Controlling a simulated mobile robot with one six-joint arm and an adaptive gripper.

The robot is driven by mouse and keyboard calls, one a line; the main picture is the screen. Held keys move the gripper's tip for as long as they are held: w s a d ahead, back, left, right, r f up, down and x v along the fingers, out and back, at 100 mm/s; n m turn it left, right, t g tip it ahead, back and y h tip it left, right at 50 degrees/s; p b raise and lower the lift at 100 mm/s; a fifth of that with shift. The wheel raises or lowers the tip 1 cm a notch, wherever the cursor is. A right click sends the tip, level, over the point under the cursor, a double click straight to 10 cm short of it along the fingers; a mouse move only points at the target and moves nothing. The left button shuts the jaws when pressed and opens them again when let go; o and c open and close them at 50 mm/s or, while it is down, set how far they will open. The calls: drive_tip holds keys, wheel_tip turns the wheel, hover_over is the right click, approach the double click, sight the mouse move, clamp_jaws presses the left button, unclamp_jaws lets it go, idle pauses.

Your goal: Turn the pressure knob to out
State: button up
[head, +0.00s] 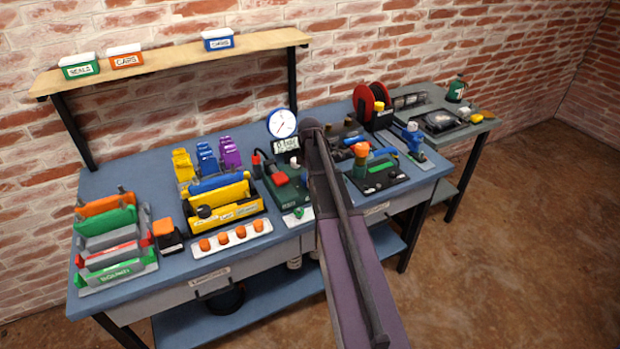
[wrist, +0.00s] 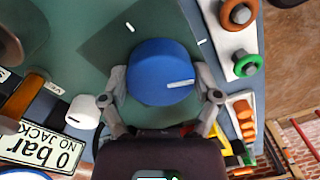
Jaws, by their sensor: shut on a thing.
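The pressure knob (wrist: 160,72) is a round blue cap with a white pointer line, seen in the wrist view on a dark green panel (wrist: 105,48). Its line lies toward the right of the picture and lines up with neither white panel mark, one above left and one above right. My gripper (wrist: 160,98) has one finger on each side of the knob and is shut on it. In the head view the green unit (head: 289,195) is partly behind my arm; the knob and gripper are hidden there.
A display (wrist: 40,148) reads "0 bar" and "NO JACK". A white cap (wrist: 83,112) stands close to the left finger. A white plate (wrist: 228,45) with orange and green rings lies to the right. A round gauge (head: 282,122) stands behind the green unit.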

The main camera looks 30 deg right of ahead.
drive_tip(key=shift+n, duration=2)
drive_tip(key=o, duration=0.9)
drive_tip(key=shift+o, duration=0.2)
drive_tip(key=shift+m, duration=0.4)
